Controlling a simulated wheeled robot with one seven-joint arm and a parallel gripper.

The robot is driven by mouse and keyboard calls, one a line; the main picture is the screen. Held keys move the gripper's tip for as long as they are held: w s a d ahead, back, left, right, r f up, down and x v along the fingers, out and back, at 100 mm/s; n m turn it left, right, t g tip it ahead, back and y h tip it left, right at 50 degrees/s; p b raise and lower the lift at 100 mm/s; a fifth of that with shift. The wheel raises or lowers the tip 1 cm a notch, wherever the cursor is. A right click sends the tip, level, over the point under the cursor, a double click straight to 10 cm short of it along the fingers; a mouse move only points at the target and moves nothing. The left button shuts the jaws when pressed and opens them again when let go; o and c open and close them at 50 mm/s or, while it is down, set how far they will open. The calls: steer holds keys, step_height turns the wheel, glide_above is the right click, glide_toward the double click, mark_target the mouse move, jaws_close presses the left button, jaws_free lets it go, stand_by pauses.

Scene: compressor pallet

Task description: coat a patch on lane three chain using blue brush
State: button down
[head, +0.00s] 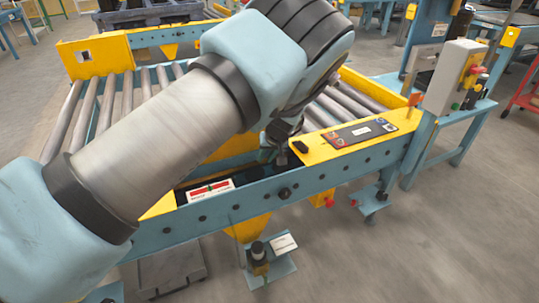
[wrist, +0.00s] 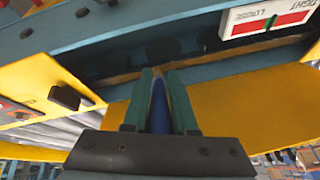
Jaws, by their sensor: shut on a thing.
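My gripper (wrist: 160,82) is shut on a slim blue brush (wrist: 159,106), which shows between its two green fingers in the wrist view. The fingers point at a dark slot (wrist: 185,50) between the blue side rail (wrist: 110,30) and the yellow cover. The brush's far end is lost in shadow, and I cannot tell whether it touches anything. No chain can be made out in the slot. In the head view my gripper (head: 277,158) is over the opening in the conveyor's yellow cover, and the brush cannot be picked out.
A white TIGHT/LOOSE plate with red and green marks (wrist: 268,18) sits beside the slot; it also shows in the head view (head: 211,190). A control panel (head: 360,132) lies on the yellow cover to the right. Steel rollers (head: 105,105) lie behind. Open floor is at lower right.

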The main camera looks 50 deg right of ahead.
steer(key=shift+w+a+p, duration=0.55)
steer(key=shift+w+a, duration=0.45)
steer(key=shift+a, duration=1.2)
steer(key=shift+w+a+p, duration=0.55)
steer(key=shift+w+a, duration=0.5)
steer(key=shift+a, duration=1.2)
steer(key=shift+w+a+p, duration=0.55)
steer(key=shift+w+a, duration=0.45)
steer(key=shift+a, duration=1.2)
steer(key=shift+w+a, duration=0.35)
steer(key=shift+a, duration=0.3)
steer(key=shift+w+a, duration=0.3)
steer(key=shift+a, duration=0.3)
steer(key=shift+w+a+f+p, duration=0.15)
steer(key=shift+w+a, duration=0.4)
steer(key=shift+a, duration=0.65)
steer(key=shift+w+a+r+p, duration=0.1)
steer(key=shift+w+a, duration=0.45)
steer(key=shift+a, duration=0.7)
steer(key=shift+w+a+f+p, duration=0.15)
steer(key=shift+w+a, duration=0.4)
steer(key=shift+a, duration=0.65)
steer(key=a, duration=0.1)
steer(key=w+a, duration=0.1)
steer(key=a, duration=0.1)
steer(key=shift+w+a+r, duration=0.1)
steer(key=shift+w+r, duration=0.1)
steer(key=shift+w, duration=0.05)
steer(key=shift+r+p, duration=2.25)
steer(key=shift+r, duration=0.75)
